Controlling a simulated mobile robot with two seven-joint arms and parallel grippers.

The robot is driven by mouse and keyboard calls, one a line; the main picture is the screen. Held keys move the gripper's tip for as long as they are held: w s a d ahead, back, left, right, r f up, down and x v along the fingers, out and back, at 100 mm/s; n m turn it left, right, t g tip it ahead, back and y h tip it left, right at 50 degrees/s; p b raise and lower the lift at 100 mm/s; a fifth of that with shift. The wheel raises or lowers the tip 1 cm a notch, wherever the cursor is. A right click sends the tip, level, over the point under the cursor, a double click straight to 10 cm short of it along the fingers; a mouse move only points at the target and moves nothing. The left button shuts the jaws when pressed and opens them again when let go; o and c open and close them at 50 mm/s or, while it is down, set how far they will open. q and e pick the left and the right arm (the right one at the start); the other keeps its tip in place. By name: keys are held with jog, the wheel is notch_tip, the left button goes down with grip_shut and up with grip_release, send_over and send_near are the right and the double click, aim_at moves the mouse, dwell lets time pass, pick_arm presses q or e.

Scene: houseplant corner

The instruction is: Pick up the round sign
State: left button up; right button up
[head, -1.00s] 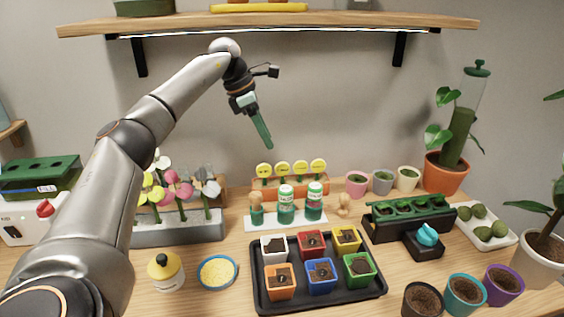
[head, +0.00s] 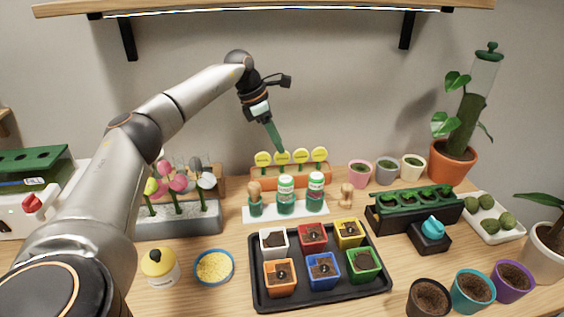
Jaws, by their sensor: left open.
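Several round yellow signs stand upright in a row in an orange holder (head: 290,179) at the back of the table. The second round sign (head: 283,159) from the left is closest to my left gripper (head: 276,146). The left gripper's green fingers point down and reach just above or in front of that sign's top edge; I cannot tell if they touch it. The gap between the fingers is hard to see from here, and nothing shows held in them. Other round signs (head: 263,159) stand to the left and to the right (head: 319,155). My right gripper is not in view.
Green-and-white bottles (head: 286,195) stand on a white tray in front of the holder. A black tray (head: 320,296) with coloured pots is nearer. A grey rack with pink and white flower-like tops (head: 178,220) is left. A shelf (head: 270,8) hangs above.

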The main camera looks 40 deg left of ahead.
aim_at(282, 167)
pick_arm(q)
jog(key=x, duration=0.4)
jog(key=shift+s+f, duration=0.1)
jog(key=shift+f, duration=0.3)
grip_shut()
